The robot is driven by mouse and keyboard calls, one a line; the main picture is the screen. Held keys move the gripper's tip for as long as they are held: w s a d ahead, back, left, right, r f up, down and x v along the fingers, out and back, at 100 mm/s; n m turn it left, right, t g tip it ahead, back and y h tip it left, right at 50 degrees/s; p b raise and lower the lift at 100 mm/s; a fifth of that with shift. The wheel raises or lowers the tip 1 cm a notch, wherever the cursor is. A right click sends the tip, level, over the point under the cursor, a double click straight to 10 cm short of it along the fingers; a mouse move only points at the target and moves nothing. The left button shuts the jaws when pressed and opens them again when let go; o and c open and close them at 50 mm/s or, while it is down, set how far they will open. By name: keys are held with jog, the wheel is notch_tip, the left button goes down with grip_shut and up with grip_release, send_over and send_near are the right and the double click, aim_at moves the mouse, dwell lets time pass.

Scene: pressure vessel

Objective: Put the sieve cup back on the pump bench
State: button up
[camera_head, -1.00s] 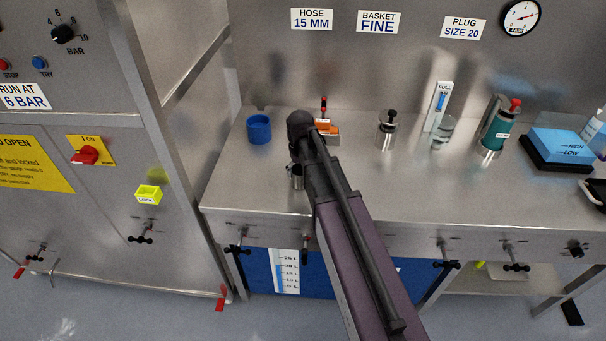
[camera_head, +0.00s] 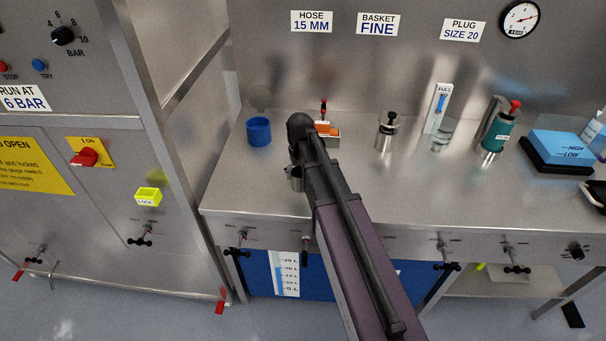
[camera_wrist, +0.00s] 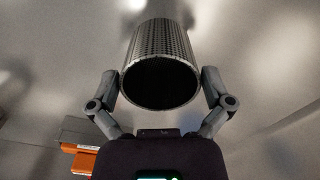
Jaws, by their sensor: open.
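The sieve cup (camera_wrist: 160,60) is a grey perforated metal cylinder with a dark round opening toward the camera in the wrist view. My gripper (camera_wrist: 160,82) is open, with one finger on each side of the cup, very close to its wall; I cannot tell whether either finger touches it.
A blue cup (camera_head: 259,131) and an orange block (camera_head: 325,128) are behind my arm. A metal canister (camera_head: 385,133), a green pump-like cylinder (camera_head: 496,133) and a blue pad (camera_head: 560,147) stand to the right. The bench's middle front is clear.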

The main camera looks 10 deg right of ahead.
jog(key=shift+r, duration=0.1)
notch_tip(320, 180, up, 12)
jog(key=p, duration=1.2)
jog(key=shift+s, duration=0.1)
dwell(0.7)
jog(key=s+m, duration=0.1)
jog(key=s, duration=1.4)
jog(key=shift+s+d, duration=0.2)
jog(key=shift+d, duration=0.2)
